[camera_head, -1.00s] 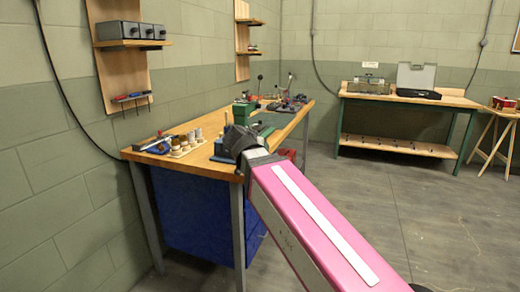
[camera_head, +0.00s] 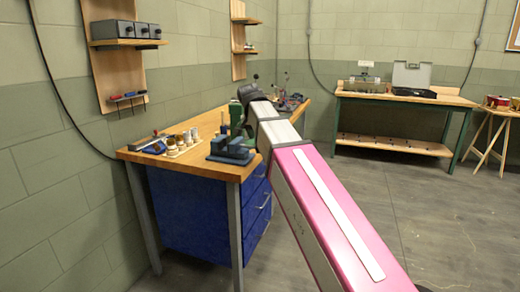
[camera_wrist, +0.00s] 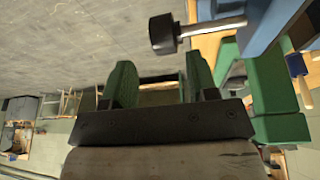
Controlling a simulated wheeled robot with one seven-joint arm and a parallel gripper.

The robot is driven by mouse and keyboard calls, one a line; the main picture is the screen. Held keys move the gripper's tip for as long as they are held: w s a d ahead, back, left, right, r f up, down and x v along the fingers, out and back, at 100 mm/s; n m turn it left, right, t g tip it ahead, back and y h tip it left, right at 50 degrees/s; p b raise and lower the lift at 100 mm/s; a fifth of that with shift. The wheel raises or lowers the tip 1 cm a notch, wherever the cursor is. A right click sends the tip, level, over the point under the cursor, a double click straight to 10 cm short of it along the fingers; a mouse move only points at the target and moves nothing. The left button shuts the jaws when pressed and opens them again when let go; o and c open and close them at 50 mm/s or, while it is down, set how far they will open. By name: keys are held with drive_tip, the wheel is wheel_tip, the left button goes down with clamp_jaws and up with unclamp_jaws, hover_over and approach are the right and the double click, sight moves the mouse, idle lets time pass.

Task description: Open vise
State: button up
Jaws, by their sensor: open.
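The blue vise (camera_head: 231,150) sits at the near corner of the wooden workbench (camera_head: 195,160), uncovered in the head view. In the wrist view a blue body, likely the vise (camera_wrist: 270,20), fills the top right. A metal bar with a black knob (camera_wrist: 163,35) sticks out from it to the left. My gripper (camera_wrist: 160,82) is open, its two green-padded fingers apart with nothing between them. The knob is beyond the fingertips, apart from them. In the head view my dark wrist is above the bench, and my fingers are hidden.
A green machine (camera_head: 237,118) stands behind the vise, close to my wrist. A tray of small pots (camera_head: 183,143) lies left of the vise. Blue drawers (camera_head: 195,215) are under the bench. The floor (camera_head: 440,215) to the right is clear.

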drive_tip(key=r+g, duration=0.1)
drive_tip(key=w+r+g+y, duration=0.1)
drive_tip(key=r, duration=0.1)
drive_tip(key=w+r+n+g+y, duration=0.1)
drive_tip(key=shift+d+r, duration=0.15)
drive_tip(key=shift+d, duration=0.2)
wheel_tip(320, 180, down, 11)
drive_tip(key=shift+r, duration=0.15)
drive_tip(key=c, duration=0.8)
